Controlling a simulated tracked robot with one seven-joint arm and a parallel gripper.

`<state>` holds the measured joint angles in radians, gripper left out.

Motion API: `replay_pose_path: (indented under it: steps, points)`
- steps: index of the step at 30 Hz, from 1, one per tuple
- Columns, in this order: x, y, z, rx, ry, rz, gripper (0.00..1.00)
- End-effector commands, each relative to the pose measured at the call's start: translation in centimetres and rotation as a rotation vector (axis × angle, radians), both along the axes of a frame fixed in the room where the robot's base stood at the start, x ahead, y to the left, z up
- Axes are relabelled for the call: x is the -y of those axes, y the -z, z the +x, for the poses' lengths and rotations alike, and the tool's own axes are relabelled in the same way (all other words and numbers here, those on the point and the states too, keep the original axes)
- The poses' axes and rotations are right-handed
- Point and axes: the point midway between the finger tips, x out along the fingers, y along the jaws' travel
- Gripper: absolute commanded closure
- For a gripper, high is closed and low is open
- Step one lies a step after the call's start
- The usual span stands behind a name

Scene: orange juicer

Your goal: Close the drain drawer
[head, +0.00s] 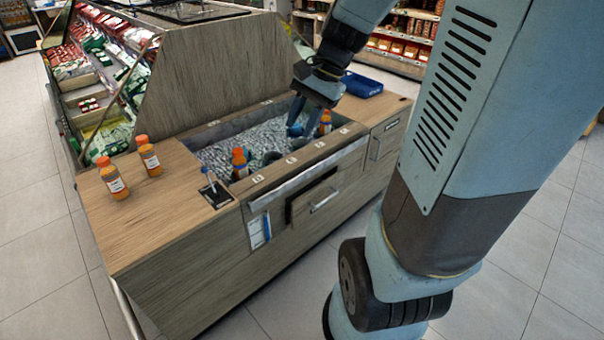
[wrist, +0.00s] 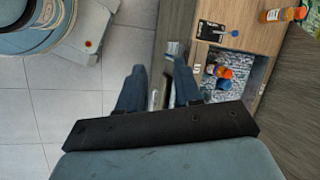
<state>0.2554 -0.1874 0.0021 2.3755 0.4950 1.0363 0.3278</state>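The drain drawer (head: 314,204) is in the front of the wooden counter, below the ice bin, with a bar handle. A dark gap shows along its top, and its front appears to stand out from the counter. My gripper (head: 301,127) is open and empty, fingers pointing down. In the head view it overlaps the ice bin; its height is hard to judge. In the wrist view the two fingers of my gripper (wrist: 160,70) are spread apart, with the drawer's handle (wrist: 153,99) seen between them. The gripper body hides the rest of the drawer there.
The ice bin (head: 215,153) holds orange bottles (head: 240,163). Two more bottles (head: 148,155) stand on the counter's left top. Another handled drawer (head: 383,140) is at the right, below a blue tray (head: 361,85). The tiled floor (head: 480,290) in front is clear.

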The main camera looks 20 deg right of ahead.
Motion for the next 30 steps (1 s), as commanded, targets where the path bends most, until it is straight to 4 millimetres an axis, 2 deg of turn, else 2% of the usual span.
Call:
replay_pose_path:
  steps: [11,17,23,30]
  points:
    - [2.4,6.2,6.3,-0.311,0.433,0.318,0.66]
    - [4.5,10.0,9.3,-0.471,0.662,0.487,0.66]
    - [7.1,14.3,12.1,-0.63,0.892,0.66,0.66]
    - [11.0,20.1,14.6,-0.817,1.164,0.874,0.66]
